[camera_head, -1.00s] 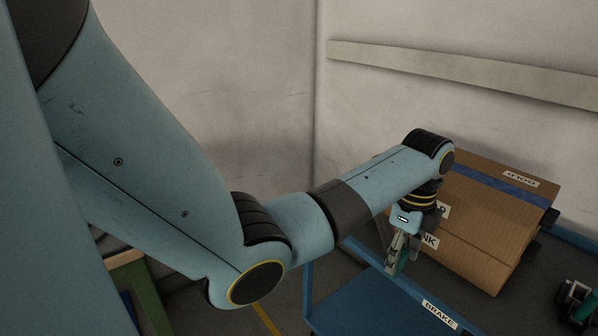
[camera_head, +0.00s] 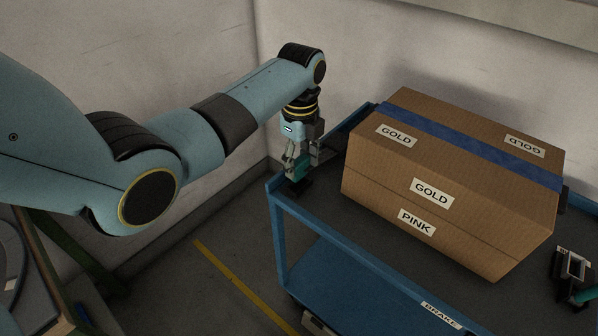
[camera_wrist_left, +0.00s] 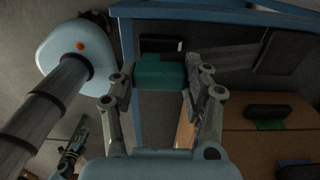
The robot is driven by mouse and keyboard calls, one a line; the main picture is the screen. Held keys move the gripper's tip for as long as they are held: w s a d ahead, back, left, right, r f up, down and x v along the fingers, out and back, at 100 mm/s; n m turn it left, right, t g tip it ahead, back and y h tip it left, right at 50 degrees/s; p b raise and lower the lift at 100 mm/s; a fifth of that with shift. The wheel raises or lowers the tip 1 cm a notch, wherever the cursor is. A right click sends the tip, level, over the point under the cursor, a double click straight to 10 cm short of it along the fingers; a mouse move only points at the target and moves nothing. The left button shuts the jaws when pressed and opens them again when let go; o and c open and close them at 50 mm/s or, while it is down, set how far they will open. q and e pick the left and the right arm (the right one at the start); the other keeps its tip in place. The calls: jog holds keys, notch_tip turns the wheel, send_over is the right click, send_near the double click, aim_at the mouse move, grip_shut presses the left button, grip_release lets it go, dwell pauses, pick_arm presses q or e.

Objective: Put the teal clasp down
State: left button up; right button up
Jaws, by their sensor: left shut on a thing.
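The teal clasp (camera_head: 302,168) is a small teal block. In the left wrist view the clasp (camera_wrist_left: 160,72) sits between the two fingers, which touch its sides. My left gripper (camera_head: 297,172) points down and is shut on it, at the left end of the blue cart (camera_head: 335,233), left of the cardboard box. A small dark piece (camera_head: 299,188) shows just below the clasp. I cannot tell whether the clasp touches anything under it.
A cardboard box (camera_head: 385,190) with GOLD and PINK labels and a blue band fills much of the cart top. The floor (camera_head: 190,290) at the left has a yellow line.

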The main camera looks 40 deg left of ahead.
aim_at(300, 173)
pick_arm(q)
notch_tip(300, 173, down, 3)
jog(key=shift+r, duration=0.1)
jog(key=shift+w+f+b, duration=0.1)
jog(key=shift+f+b, duration=0.2)
jog(key=shift+f, duration=0.15)
jog(key=o, duration=1)
jog(key=shift+c, duration=0.2)
jog(key=shift+r, duration=0.45)
notch_tip(300, 173, up, 12)
jog(key=shift+f+p, duration=0.25)
jog(key=shift+p, duration=0.7)
pick_arm(e)
jog(key=shift+w+r, duration=0.55)
jog(key=shift+r, duration=0.05)
pick_arm(q)
jog(key=shift+f, duration=0.1)
pick_arm(e)
jog(key=shift+a, duration=0.25)
